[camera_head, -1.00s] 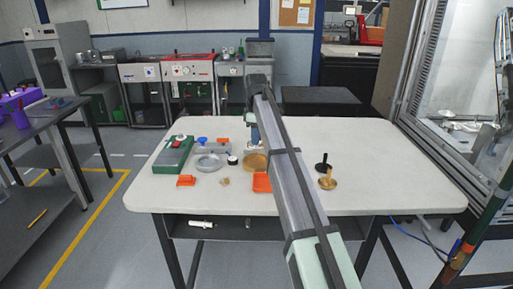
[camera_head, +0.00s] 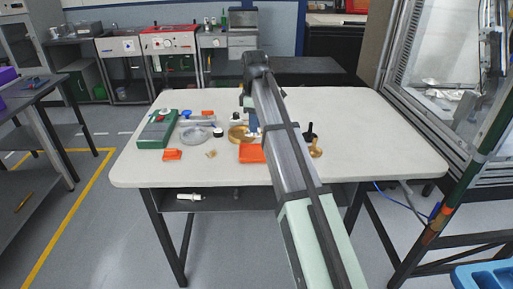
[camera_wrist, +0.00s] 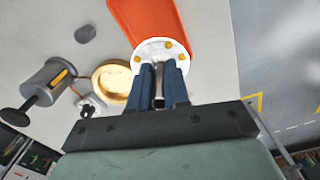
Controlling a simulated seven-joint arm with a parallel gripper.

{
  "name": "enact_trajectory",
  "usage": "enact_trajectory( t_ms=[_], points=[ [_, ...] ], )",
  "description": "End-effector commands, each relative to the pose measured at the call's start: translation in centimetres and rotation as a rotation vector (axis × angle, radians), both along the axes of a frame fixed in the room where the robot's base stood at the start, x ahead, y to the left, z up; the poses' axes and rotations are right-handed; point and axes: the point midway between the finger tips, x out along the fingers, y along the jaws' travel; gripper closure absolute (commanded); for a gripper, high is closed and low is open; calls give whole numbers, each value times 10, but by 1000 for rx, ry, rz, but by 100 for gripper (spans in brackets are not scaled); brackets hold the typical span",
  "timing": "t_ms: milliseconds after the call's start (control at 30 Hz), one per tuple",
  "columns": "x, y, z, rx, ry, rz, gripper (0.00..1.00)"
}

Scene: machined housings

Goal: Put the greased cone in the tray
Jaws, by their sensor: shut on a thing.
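My gripper (camera_wrist: 159,88) has its blue fingers shut on the grey stem of a white round part (camera_wrist: 160,48) with yellow spots, which I take to be the greased cone. Its tapered shape is not clear from this angle. It overlaps the near end of the orange tray (camera_wrist: 150,15) in the wrist view; its height above it is hard to tell. In the head view the orange tray (camera_head: 252,154) lies just in front of my gripper (camera_head: 252,128), and the held part is too small to make out.
A brass dish (camera_head: 238,133) sits left of my gripper. A black-knobbed part (camera_head: 309,132) and a brass part (camera_head: 315,150) stand right of it. A green box (camera_head: 157,130), a grey dish (camera_head: 195,135) and an orange block (camera_head: 172,155) are at left. The right tabletop is clear.

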Motion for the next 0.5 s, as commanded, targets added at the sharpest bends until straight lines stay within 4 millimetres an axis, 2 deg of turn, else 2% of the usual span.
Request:
enact_trajectory(
  t_ms=[200, 500],
  points=[
    [-1, 0, -36, 0, 2, -1, 100],
    [0, 0, -60, 0, 1, -1, 100]
  ],
)
